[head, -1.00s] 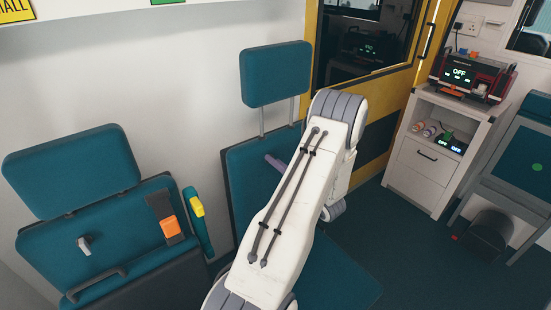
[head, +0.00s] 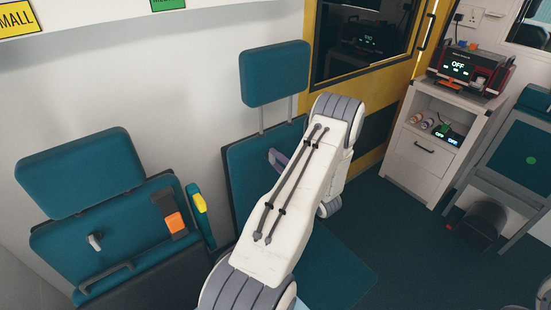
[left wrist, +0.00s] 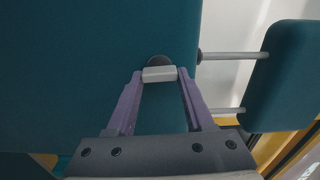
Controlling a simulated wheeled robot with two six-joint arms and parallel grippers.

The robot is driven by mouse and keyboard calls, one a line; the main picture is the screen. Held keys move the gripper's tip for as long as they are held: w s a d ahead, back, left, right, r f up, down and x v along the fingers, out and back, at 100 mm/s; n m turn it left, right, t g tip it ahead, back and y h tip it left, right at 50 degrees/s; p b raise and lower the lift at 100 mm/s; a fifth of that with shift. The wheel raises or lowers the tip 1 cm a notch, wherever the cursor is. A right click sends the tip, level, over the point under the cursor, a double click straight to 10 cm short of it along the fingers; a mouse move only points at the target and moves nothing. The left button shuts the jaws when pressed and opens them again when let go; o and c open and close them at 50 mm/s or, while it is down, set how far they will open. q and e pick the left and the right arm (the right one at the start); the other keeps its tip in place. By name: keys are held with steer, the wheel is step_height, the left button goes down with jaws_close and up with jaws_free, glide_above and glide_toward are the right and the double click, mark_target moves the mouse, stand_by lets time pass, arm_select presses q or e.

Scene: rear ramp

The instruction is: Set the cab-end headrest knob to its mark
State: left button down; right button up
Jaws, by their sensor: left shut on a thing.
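The cab-end seat's teal headrest (head: 274,72) stands on two grey posts above its backrest (head: 238,160), beside the yellow door frame. It also shows in the left wrist view (left wrist: 285,75), at the right. The pale grey knob (left wrist: 159,74) sits on a dark round base (left wrist: 158,59) on the backrest, near the posts. My left gripper (left wrist: 161,76) has its purple fingers shut on the knob, one on each side. In the head view my left gripper (head: 277,159) is mostly behind my white arm, which hides the knob. I cannot make out a mark. My right gripper is not in view.
A second teal seat (head: 60,250) at the left has its own headrest (head: 80,172), knob (head: 95,240) and orange buckle (head: 174,222). A white cabinet (head: 420,165) with a red device (head: 465,68) stands at the right. The floor (head: 400,245) before it is clear.

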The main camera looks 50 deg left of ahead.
arm_select(q)
steer(key=shift+s+a+r+m, duration=0.15)
steer(key=shift+s+m, duration=0.1)
steer(key=shift+m, duration=0.05)
stand_by(0.4)
steer(key=shift+c, duration=2)
jaws_free()
steer(key=shift+o, duration=0.6)
steer(key=shift+w, duration=0.1)
steer(key=s+d+b, duration=0.1)
steer(key=d+b, duration=0.1)
steer(key=d, duration=0.8)
steer(key=shift+d, duration=0.25)
